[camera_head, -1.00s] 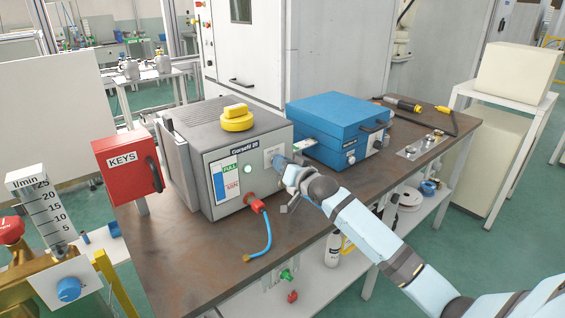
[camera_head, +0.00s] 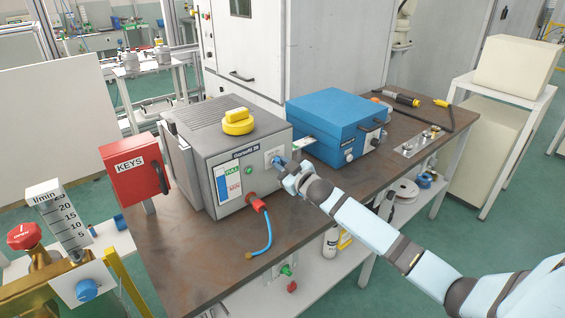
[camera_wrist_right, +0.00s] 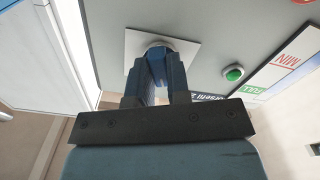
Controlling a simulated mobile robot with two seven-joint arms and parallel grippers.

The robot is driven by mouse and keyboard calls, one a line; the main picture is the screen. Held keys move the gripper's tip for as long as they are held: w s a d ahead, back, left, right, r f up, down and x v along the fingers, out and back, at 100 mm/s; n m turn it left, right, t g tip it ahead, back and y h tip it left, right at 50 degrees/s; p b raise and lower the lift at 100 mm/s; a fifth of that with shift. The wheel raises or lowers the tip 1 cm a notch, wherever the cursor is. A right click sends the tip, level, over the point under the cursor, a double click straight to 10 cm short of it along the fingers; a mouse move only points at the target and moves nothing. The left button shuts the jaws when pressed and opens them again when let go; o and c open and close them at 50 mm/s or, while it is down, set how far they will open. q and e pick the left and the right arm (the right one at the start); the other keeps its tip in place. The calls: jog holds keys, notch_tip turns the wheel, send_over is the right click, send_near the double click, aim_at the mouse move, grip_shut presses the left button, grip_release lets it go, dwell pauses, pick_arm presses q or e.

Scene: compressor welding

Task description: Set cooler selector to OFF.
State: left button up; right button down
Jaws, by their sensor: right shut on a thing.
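The grey cooler (camera_head: 202,150) stands on the brown bench with a yellow cap on top. Its front carries a green lamp (camera_head: 249,170) and a light square selector plate (camera_head: 270,158) at the right. My right gripper (camera_head: 282,164) reaches that plate from the right. In the right wrist view, its dark blue fingers (camera_wrist_right: 156,80) are closed around the selector knob (camera_wrist_right: 157,43) on the white plate (camera_wrist_right: 132,50). The fingers hide most of the knob, so its pointer and setting cannot be read. The green button-like lamp (camera_wrist_right: 233,73) is beside the plate. My left gripper is not in view.
A blue case (camera_head: 338,122) stands close to the right of the cooler. A red KEYS box (camera_head: 135,173) is at the left. A red connector with a blue hose (camera_head: 268,232) hangs from the cooler front. The bench front (camera_head: 215,262) is mostly clear.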

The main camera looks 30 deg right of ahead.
jog(key=shift+n, duration=0.6)
jog(key=c, duration=1.1)
grip_release()
jog(key=shift+s, duration=0.1)
jog(key=s, duration=0.9)
jog(key=s+d, duration=0.1)
jog(key=s, duration=0.3)
jog(key=shift+s, duration=0.3)
